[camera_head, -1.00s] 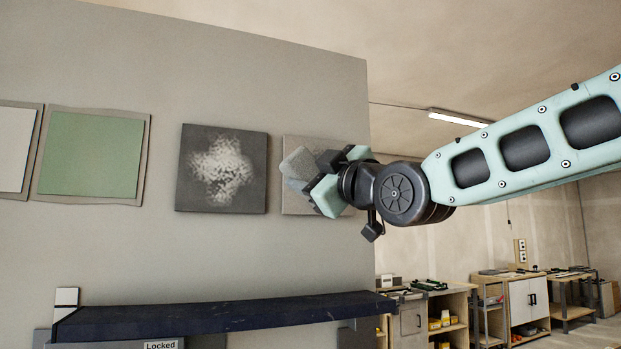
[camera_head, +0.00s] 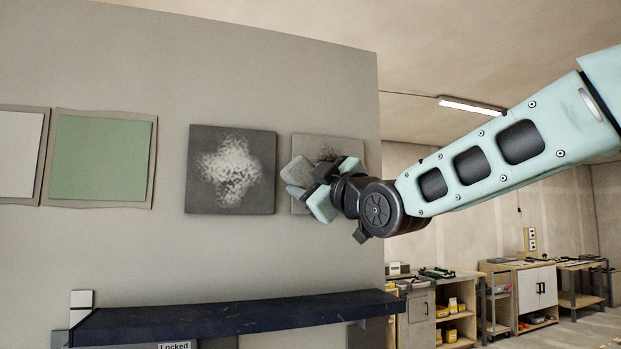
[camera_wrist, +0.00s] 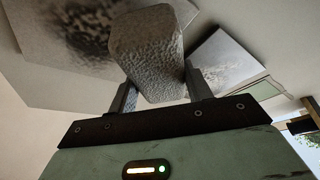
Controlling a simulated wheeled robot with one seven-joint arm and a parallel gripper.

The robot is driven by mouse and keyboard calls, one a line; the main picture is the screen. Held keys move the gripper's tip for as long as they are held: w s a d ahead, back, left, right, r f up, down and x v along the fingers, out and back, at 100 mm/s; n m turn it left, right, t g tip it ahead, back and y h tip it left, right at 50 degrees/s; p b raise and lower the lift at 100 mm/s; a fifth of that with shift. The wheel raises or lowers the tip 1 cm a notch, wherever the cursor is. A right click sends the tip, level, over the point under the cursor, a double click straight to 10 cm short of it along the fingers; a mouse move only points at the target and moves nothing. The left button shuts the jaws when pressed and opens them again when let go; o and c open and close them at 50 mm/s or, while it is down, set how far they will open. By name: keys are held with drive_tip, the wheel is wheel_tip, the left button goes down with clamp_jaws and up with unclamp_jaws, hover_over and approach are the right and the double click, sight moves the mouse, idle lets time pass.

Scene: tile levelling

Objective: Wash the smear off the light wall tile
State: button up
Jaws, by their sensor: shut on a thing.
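The light wall tile (camera_head: 328,148) hangs at the right end of the row, with a dark smear on its upper part. The tile (camera_wrist: 35,45) and its dark smear (camera_wrist: 85,35) also show at the upper left of the wrist view. My gripper (camera_head: 320,186) is shut on a grey, rough sponge (camera_head: 298,171), in front of the tile's lower left. The sponge (camera_wrist: 147,50) sits between both fingers in the wrist view and hides part of the tile. I cannot tell whether sponge and tile touch.
A dark tile (camera_head: 205,150) with a whitish smear hangs just left of the light tile. A green tile (camera_head: 100,158) and a white tile (camera_head: 18,155) are farther left. A dark shelf (camera_head: 230,320) juts out below. Workbenches (camera_head: 455,310) stand behind at right.

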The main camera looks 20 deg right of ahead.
drive_tip(key=shift+w, duration=0.95)
idle(0.5)
